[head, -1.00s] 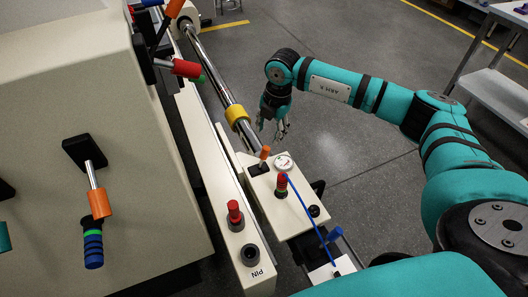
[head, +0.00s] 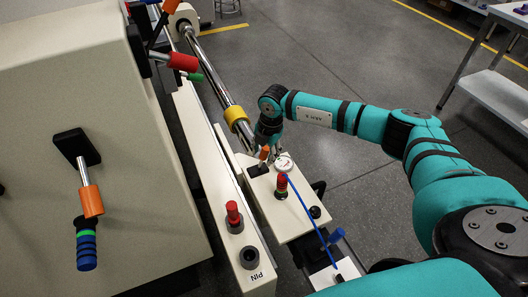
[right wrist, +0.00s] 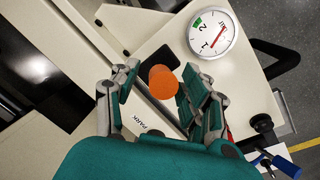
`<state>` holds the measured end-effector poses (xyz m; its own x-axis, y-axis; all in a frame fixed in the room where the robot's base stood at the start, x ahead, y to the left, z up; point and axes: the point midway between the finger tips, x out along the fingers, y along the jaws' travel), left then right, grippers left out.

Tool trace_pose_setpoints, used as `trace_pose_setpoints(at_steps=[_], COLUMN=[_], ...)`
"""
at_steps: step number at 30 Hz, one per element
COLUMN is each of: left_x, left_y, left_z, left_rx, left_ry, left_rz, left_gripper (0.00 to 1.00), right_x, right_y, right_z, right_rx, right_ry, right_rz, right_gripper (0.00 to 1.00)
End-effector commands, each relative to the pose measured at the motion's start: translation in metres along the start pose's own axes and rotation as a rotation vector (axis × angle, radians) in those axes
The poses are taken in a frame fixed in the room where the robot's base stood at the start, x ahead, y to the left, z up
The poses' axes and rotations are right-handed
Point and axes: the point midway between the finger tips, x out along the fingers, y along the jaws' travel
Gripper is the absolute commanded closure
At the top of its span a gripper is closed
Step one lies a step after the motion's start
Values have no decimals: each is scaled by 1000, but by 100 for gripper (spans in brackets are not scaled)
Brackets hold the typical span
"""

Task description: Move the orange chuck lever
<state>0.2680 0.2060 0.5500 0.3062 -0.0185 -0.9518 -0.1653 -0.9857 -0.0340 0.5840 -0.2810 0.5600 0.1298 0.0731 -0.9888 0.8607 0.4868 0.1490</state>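A small lever with an orange knob (head: 264,153) stands on a black plate on the cream box beside the gauge. In the right wrist view its orange knob (right wrist: 163,83) shows between the fingers of my right gripper (right wrist: 155,88). The gripper is open, with a clear gap to the left finger; the right finger looks very near the knob, and I cannot tell if it touches. In the head view my right gripper (head: 268,145) is right at this lever, partly hidden by its wrist. My left gripper is out of view.
A dial gauge (head: 284,163) and a red-topped post (head: 282,184) stand close by on the box (head: 296,222). A larger orange lever (head: 90,200) is on the cream housing at left. A chrome bar with a yellow collar (head: 235,115) runs just behind. Open floor lies right.

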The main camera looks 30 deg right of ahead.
Motion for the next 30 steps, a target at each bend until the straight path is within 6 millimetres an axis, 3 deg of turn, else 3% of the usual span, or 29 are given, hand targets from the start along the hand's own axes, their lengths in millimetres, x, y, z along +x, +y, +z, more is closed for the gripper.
trace_pose_setpoints(at_steps=[1, 10, 20, 30], left_x=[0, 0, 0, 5], left_y=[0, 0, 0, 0], left_z=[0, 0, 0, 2], left_rx=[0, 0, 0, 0], left_ry=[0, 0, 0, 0], left_rz=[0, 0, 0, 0], left_gripper=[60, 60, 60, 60], right_x=[0, 0, 0, 7], right_y=[0, 0, -1, -12], right_z=[0, 0, 1, 16], right_rx=[0, 0, 4, 35], right_ry=[0, 0, 12, 214], right_rz=[0, 1, 7, 138], right_gripper=[63, 100, 100, 100])
